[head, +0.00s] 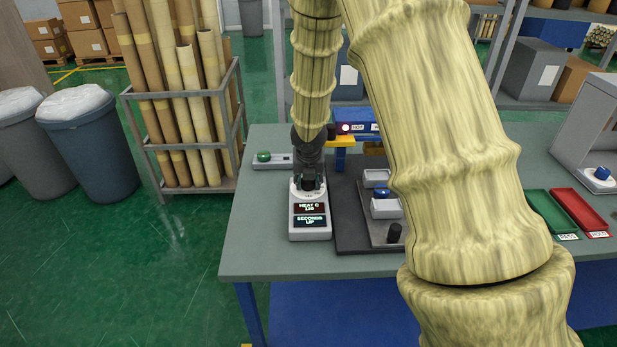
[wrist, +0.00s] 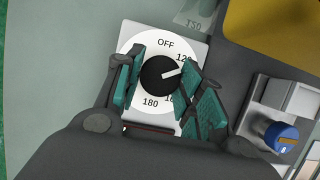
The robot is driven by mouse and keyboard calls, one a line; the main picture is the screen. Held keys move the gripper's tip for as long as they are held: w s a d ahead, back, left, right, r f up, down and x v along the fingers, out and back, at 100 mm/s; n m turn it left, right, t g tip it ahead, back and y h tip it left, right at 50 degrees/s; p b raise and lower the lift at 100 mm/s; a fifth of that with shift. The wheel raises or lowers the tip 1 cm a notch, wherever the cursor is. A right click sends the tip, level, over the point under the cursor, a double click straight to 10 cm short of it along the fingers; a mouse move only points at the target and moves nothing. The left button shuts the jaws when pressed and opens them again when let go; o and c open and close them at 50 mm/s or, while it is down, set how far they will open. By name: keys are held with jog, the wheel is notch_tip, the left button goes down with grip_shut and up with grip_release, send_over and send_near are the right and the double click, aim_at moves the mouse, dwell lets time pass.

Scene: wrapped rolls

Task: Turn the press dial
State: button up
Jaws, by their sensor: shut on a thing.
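The press dial is a black round knob (wrist: 158,77) with a white pointer line, set on a white disc (wrist: 150,47) marked OFF, a partly hidden number starting 12, another covered number, and 180. The pointer aims right and slightly up, near the number starting 12. My gripper (head: 308,183) reaches down over the control box (head: 310,231), its teal-padded fingers on both sides of the knob, shut on it. The box's displays (head: 311,214) read HEAT C, apparently 120, and SECONDS UP. In the head view my gripper hides the knob.
Green (head: 549,214) and red (head: 578,211) trays lie right. The bench's front left is clear.

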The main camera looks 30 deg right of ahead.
jog(key=m+p, duration=0.2)
jog(key=m+h+p, duration=0.1)
jog(key=shift+w+a+r+g, duration=0.1)
jog(key=shift+r+g, duration=0.15)
jog(key=shift+g, duration=0.15)
jog(key=shift+f+m+g+h+p, duration=0.15)
jog(key=shift+m+g+h+p, duration=0.3)
jog(key=shift+m+p, duration=1.05)
jog(key=shift+f+m, duration=0.1)
jog(key=shift+m, duration=0.2)
jog(key=o, duration=1)
jog(key=v, duration=1.2)
jog(key=shift+w, duration=0.15)
